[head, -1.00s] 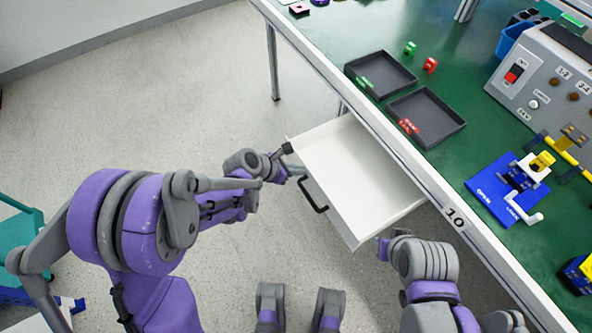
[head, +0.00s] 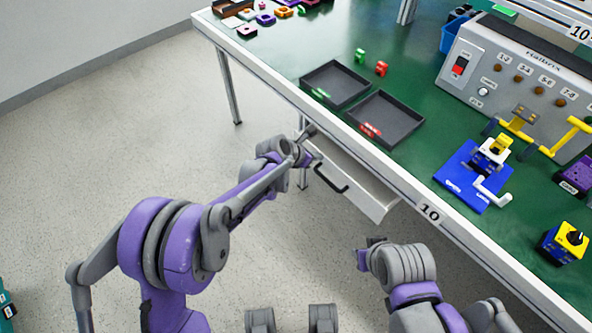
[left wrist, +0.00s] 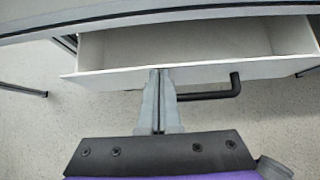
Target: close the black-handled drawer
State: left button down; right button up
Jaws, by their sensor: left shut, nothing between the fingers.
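The white drawer (head: 357,181) with the black handle (head: 330,180) sits under the green-topped table and is still partly out. In the left wrist view the drawer front (left wrist: 265,69) spans the picture, with the open drawer behind it and the handle (left wrist: 215,91) to the right of the fingers. My left gripper (left wrist: 158,72) is shut and empty, its fingertips at the top edge of the drawer front; I cannot tell if they touch it. In the head view the left gripper (head: 312,158) is at the drawer's left end. My right gripper (head: 367,254) is below the drawer, apart from it; its fingers are unclear.
The table edge (head: 429,212) runs above the drawer. Two dark trays (head: 385,119), a grey switch box (head: 515,70) and a blue-based fixture (head: 462,184) stand on the table.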

pick_arm(q)
jog(key=w+d, duration=0.1)
jog(key=d, duration=0.1)
jog(key=w+d, duration=0.2)
jog(key=shift+w+d+r, duration=0.1)
jog(key=shift+w+d, duration=0.1)
jog(key=shift+d, duration=0.2)
pick_arm(e)
jog(key=shift+a+f, duration=0.1)
jog(key=shift+f, duration=0.1)
